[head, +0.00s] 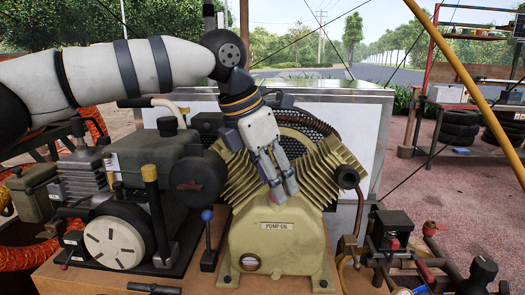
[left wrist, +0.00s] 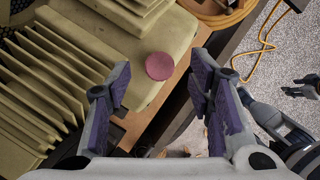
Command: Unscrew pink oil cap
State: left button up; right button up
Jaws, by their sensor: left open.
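The pink oil cap (left wrist: 160,66) is a round, flat-topped disc on the tan pump housing (left wrist: 125,35) in the left wrist view. The same pump (head: 277,245) stands there with a "PUMP OIL" label and cooling fins. My left gripper (head: 281,186) points down in front of the fins, above the label. In the left wrist view my left gripper (left wrist: 158,88) is open and empty. The cap appears between and beyond its two fingers, with no visible contact.
An engine with a white round cover (head: 113,243) stands left of the pump. A blue-knobbed lever (head: 207,216) rises between them. Pipes and a red-handled valve (head: 433,228) are at the right. A yellow bar (head: 462,85) slants across the upper right.

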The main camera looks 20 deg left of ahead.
pick_arm(q)
jog(key=shift+x, duration=0.85)
grip_shut()
jog(key=shift+s+r+n+p, duration=0.1)
jog(key=shift+r+n+p, duration=0.2)
jog(key=shift+r+p, duration=0.05)
jog(key=shift+n+t+y+p, duration=0.3)
jog(key=shift+n+p, duration=0.2)
jog(key=shift+n, duration=0.1)
jog(key=shift+f+n, duration=0.15)
jog(key=shift+n, duration=0.35)
jog(key=shift+f, duration=0.15)
pick_arm(e)
jog(key=w+r+t, duration=0.1)
jog(key=w+r, duration=0.1)
jog(key=shift+w+r, duration=0.25)
jog(key=shift+w, duration=0.15)
